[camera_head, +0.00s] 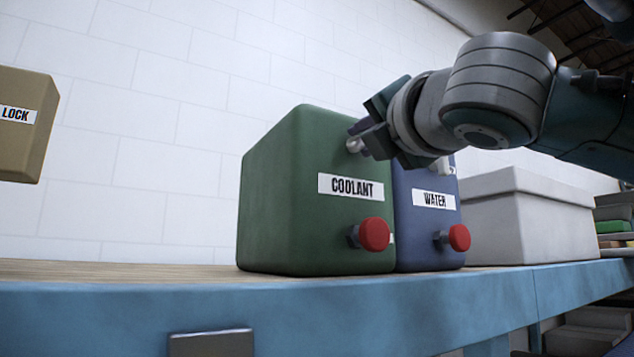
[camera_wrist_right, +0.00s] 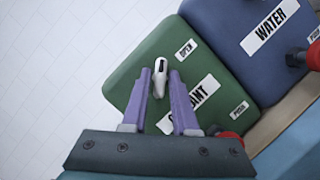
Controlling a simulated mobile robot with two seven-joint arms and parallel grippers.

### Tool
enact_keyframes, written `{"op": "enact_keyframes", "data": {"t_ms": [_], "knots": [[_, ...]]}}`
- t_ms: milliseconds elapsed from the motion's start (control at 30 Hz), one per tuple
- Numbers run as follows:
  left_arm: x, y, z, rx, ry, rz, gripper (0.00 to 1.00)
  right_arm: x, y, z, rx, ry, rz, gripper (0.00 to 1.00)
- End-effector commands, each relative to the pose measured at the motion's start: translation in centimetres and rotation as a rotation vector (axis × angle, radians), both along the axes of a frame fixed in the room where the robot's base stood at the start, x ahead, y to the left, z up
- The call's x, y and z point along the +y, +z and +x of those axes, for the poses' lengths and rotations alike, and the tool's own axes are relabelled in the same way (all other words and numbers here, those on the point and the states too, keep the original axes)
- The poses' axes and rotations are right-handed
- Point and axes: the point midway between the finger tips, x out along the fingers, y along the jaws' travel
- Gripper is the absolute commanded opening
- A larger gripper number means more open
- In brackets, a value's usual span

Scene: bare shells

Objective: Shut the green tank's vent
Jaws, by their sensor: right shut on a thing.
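The green tank (camera_head: 300,200), labelled COOLANT, stands on the bench, and its top and front fill the middle of the right wrist view (camera_wrist_right: 135,85). Its vent is a small pale lever (camera_head: 353,146) high on the tank, seen in the wrist view (camera_wrist_right: 160,78) beside an OPEN label. My right gripper (camera_head: 370,135) is at the vent, and its two purple fingers (camera_wrist_right: 160,80) are on either side of the lever, shut on it. A red knob (camera_head: 374,234) sits low on the tank's front. My left gripper is not in view.
A blue WATER tank (camera_head: 425,225) with its own red knob (camera_head: 459,237) stands close beside on the right. A pale grey box (camera_head: 525,225) is further right. A tan box (camera_head: 22,125) labelled LOCK is at the far left. The bench (camera_head: 120,270) left of the tank is clear.

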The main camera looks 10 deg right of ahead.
Motion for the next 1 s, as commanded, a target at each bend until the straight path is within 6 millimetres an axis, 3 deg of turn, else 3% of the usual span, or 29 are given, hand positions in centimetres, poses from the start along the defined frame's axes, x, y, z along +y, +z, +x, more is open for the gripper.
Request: {"op": "enact_keyframes", "data": {"t_ms": [367, 1000], "knots": [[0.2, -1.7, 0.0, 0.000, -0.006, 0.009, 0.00, -0.4, -0.4, 0.2, -0.117, -0.006, -0.338, 0.00], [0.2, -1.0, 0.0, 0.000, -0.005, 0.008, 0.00, -0.6, -0.3, 0.3, -0.273, -0.004, -0.769, 0.00]]}}
